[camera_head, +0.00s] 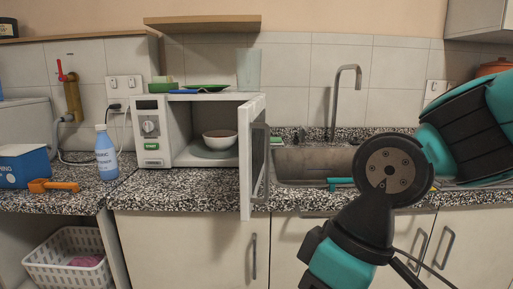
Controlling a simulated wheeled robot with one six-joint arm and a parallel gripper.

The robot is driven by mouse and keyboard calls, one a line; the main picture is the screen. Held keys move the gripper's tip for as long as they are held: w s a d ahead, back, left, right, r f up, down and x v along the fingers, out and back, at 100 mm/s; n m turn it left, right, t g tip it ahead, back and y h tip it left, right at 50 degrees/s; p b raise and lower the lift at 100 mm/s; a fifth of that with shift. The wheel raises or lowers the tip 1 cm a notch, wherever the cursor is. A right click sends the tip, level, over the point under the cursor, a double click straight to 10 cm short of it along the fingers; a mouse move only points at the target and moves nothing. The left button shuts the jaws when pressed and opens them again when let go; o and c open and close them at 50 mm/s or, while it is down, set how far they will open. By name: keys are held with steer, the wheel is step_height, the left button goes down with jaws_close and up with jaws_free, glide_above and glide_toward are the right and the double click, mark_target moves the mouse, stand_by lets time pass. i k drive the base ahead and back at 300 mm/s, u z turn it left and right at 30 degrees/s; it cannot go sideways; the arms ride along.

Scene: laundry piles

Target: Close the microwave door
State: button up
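The white microwave (152,145) stands on the speckled counter, left of the sink. Its door (246,185) is wide open, hinged on the right side and swung out toward me past the counter's front edge. The door's handle (265,150) is on the side facing right. A bowl (220,139) sits on the plate inside the microwave. My arm fills the right of the view, to the right of the door and apart from it in the picture. I cannot make out my gripper's fingers; they are outside the view.
A sink (315,165) with a tall faucet (346,95) lies right of the door. A blue bottle (106,153), a blue box (24,166) and an orange tool (53,185) stand at the left. A green plate (206,87) and a glass (248,69) are on the microwave.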

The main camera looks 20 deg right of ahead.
mark_target(254, 133)
steer(key=z, duration=0.05)
steer(key=k, duration=1.2)
steer(key=z, duration=0.7)
steer(key=i, duration=1.3)
steer(key=u, duration=0.5)
steer(key=i, duration=0.75)
steer(key=u, duration=0.35)
steer(key=k, duration=0.15)
steer(key=u, duration=0.05)
